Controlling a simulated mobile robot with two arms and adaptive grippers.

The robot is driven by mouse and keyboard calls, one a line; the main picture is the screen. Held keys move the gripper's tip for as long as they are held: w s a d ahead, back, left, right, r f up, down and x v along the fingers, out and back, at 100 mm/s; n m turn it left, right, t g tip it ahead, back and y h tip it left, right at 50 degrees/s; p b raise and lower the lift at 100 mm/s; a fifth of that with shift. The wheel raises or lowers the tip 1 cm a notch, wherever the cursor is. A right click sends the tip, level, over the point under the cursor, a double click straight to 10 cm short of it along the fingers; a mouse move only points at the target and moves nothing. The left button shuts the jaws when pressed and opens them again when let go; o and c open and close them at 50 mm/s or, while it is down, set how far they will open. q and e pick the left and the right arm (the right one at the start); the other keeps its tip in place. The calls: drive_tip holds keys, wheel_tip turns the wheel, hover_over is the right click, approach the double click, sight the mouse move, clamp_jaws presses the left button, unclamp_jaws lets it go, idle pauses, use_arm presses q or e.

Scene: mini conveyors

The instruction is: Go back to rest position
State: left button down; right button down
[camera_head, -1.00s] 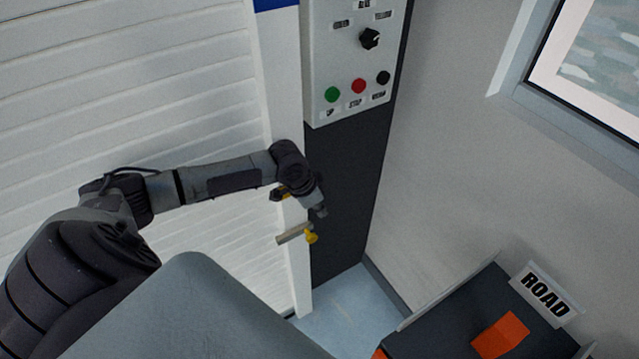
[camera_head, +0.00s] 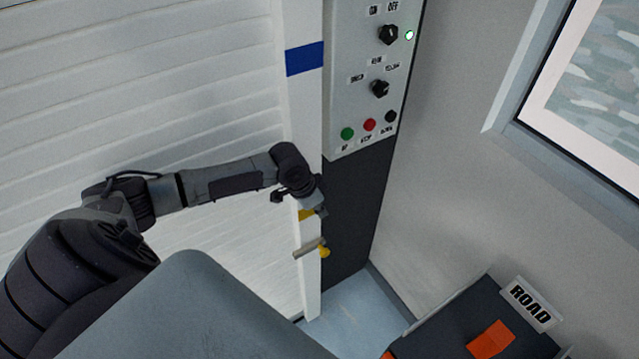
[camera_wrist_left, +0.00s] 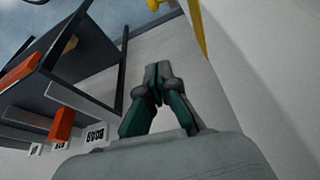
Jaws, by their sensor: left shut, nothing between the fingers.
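My left gripper (camera_head: 317,207) is at the end of my dark grey left arm, in front of the white door frame and left of the dark lower part of the control panel. In the left wrist view my left gripper (camera_wrist_left: 157,72) is shut, its fingertips together with nothing between them. My right gripper is in neither view.
The control panel (camera_head: 352,110) has knobs and green, red and black buttons. A white slatted shutter (camera_head: 120,70) fills the left. A grey bar with yellow parts (camera_head: 309,248) is just below the gripper.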

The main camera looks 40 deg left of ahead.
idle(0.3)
use_arm(q)
drive_tip(key=s+a+f+n+y+b, duration=0.15)
drive_tip(key=s+f+b, duration=0.25)
drive_tip(key=f, duration=1.2)
drive_tip(key=s+f+n+b, duration=0.25)
drive_tip(key=s+f, duration=0.25)
drive_tip(key=f, duration=1)
drive_tip(key=s+d+f+g+b, duration=0.1)
drive_tip(key=s+d+f+b, duration=0.1)
drive_tip(key=s+f, duration=0.5)
drive_tip(key=s+d+f+b, duration=0.2)
drive_tip(key=s+d+f, duration=0.3)
drive_tip(key=s, duration=0.9)
drive_tip(key=s+d+f+g+b, duration=0.1)
drive_tip(key=s+d+f, duration=0.3)
drive_tip(key=s+f, duration=0.5)
drive_tip(key=s+b, duration=0.1)
drive_tip(key=s, duration=0.1)
drive_tip(key=shift+s+d+m+g, duration=0.15)
drive_tip(key=shift+s+m+g, duration=0.15)
drive_tip(key=shift+s, duration=0.05)
drive_tip(key=shift+y, duration=0.25)
